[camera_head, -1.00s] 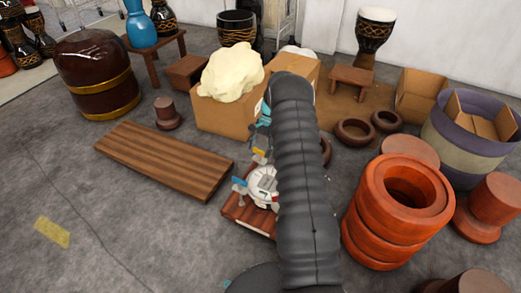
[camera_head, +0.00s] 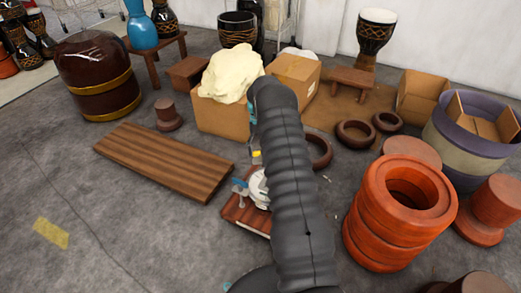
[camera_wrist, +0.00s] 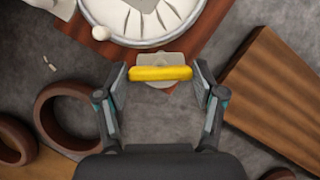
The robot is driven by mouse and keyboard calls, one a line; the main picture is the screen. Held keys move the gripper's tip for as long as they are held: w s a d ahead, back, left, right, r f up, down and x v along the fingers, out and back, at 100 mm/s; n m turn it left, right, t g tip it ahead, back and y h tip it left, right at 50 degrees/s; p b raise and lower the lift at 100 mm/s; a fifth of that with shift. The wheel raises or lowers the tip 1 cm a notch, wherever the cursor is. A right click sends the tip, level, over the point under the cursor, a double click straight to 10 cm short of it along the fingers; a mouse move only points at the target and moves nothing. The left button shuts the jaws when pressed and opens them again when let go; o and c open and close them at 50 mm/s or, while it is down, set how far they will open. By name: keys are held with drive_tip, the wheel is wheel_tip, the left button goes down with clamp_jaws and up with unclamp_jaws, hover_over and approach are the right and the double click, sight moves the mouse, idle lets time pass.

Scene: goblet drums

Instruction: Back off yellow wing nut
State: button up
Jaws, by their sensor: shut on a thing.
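The yellow wing nut (camera_wrist: 160,73) shows as a yellow bar in the wrist view, lying crosswise between my fingertips. My gripper (camera_wrist: 161,79) is shut on it, one finger at each end. A pale plate (camera_wrist: 156,59) lies just behind the nut, beside the round white-topped fixture (camera_wrist: 158,16). In the head view a small yellow patch (camera_head: 256,154) shows at the edge of my arm, with the white fixture (camera_head: 258,187) below it, partly hidden. A blue part (camera_head: 240,187) shows at the fixture's left. My arm hides most of the gripper there.
The fixture sits on a reddish wooden board (camera_head: 243,214). A long brown plank (camera_head: 165,161) lies to the left. Orange stacked rings (camera_head: 371,239) stand to the right. A cardboard box (camera_head: 222,120) with a cream lump stands behind. Dark rings (camera_head: 355,133) lie on the floor.

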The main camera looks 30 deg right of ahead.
drive_tip(key=shift+w+r+n, duration=0.1)
drive_tip(key=shift+w+n, duration=0.05)
drive_tip(key=shift+n, duration=0.15)
idle(0.4)
drive_tip(key=o, duration=1.1)
drive_tip(key=shift+o, duration=0.2)
drive_tip(key=v, duration=1.2)
drive_tip(key=shift+a, duration=0.15)
